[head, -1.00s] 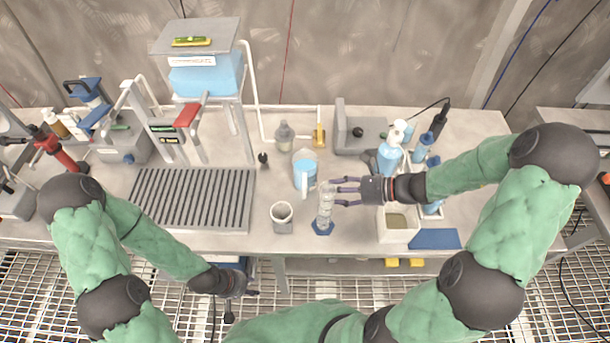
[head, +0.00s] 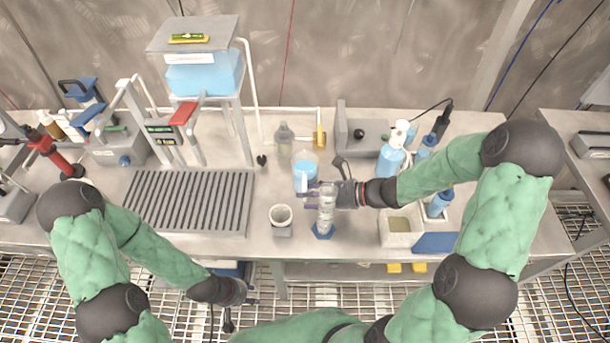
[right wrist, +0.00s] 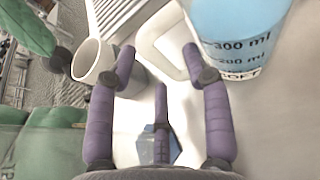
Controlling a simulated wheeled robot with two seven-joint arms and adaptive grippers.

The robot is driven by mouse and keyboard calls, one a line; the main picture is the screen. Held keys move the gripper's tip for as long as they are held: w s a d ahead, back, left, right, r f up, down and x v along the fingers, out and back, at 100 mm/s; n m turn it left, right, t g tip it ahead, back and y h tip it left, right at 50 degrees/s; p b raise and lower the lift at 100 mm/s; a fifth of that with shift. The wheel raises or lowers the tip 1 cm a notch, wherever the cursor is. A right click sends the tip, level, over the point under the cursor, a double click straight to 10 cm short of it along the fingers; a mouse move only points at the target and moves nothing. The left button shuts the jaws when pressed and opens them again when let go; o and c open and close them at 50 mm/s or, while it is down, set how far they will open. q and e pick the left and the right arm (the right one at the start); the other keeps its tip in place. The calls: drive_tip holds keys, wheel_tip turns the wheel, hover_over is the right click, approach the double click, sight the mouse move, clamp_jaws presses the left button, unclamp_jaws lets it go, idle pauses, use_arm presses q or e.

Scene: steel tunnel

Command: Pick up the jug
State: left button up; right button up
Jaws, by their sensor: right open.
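The jug (head: 304,178) stands on the bench, part filled with blue liquid. In the right wrist view the jug (right wrist: 240,35) shows printed ml marks at the top right, and its pale handle (right wrist: 150,42) loops out to the left. My right gripper (head: 312,193) is open just in front of the jug. In the wrist view its purple fingers (right wrist: 158,62) spread on either side of the handle, without visibly closing on it. My left gripper (head: 236,294) hangs low at the bench's front edge, away from the jug; its fingers are unclear.
A clear cylinder with a blue foot (head: 323,230) stands right by my right gripper. A white cup (head: 280,215) is to its left. A ribbed drain tray (head: 190,202) lies farther left. A white bin (head: 402,228) and several bottles stand right.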

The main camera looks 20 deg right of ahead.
clamp_jaws()
drive_tip(key=shift+r, duration=0.1)
wheel_tip(320, 180, up, 18)
drive_tip(key=p, duration=0.7)
idle(0.4)
